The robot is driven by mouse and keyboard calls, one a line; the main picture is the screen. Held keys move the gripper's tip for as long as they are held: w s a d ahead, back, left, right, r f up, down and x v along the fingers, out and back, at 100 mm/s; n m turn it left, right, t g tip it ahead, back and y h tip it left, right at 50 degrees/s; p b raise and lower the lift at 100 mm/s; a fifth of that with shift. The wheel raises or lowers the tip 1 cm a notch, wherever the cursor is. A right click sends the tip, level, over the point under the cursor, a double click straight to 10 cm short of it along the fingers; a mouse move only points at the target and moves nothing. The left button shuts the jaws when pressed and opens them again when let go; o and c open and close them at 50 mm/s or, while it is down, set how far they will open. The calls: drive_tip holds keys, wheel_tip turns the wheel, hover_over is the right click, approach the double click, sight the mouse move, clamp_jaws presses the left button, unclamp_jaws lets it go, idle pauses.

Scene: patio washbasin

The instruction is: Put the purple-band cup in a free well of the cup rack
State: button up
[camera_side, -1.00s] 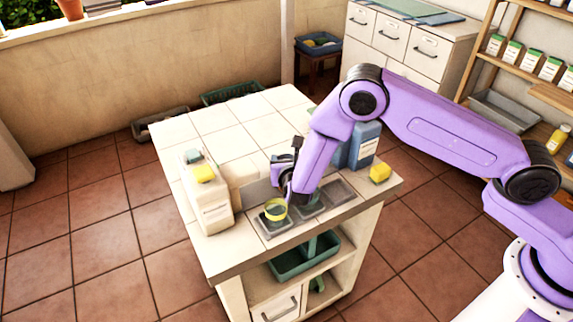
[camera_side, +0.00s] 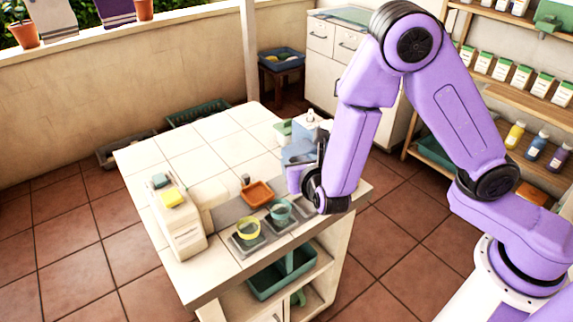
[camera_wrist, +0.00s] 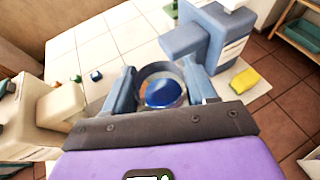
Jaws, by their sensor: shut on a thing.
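In the side view the dark cup rack (camera_side: 270,235) lies along the counter's front edge. My arm hides the right end. My gripper (camera_side: 297,172) is just above the counter, behind and right of the teal-band cup. In the wrist view my gripper (camera_wrist: 161,76) is shut on a round, clear-looking cup (camera_wrist: 161,88) with blue showing in it. Its band colour is unclear there; a pale purple patch shows by the fingers in the side view.
An orange container (camera_side: 257,194) stands behind the rack. A cream dispenser (camera_side: 181,225) stands at the counter's left.

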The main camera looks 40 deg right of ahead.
drive_tip(key=shift+s+d+r, duration=0.15)
drive_tip(key=shift+s+d, duration=0.1)
drive_tip(key=shift+s, duration=0.3)
drive_tip(key=s+d, duration=0.8)
drive_tip(key=s, duration=0.3)
drive_tip(key=w+a+f, duration=0.1)
drive_tip(key=w+f, duration=0.2)
drive_tip(key=w, duration=0.1)
drive_tip(key=w+a+f, duration=0.1)
drive_tip(key=w+f, duration=0.2)
drive_tip(key=w, duration=0.2)
drive_tip(key=w+a+f, duration=0.1)
drive_tip(key=w+f, duration=0.3)
drive_tip(key=shift+w+a, duration=0.15)
drive_tip(key=shift+w, duration=0.1)
drive_tip(key=shift+w+f, duration=0.1)
drive_tip(key=shift+f, duration=1.5)
drive_tip(key=shift+f, duration=0.1)
drive_tip(key=o, duration=1.1)
drive_tip(key=shift+c, duration=0.2)
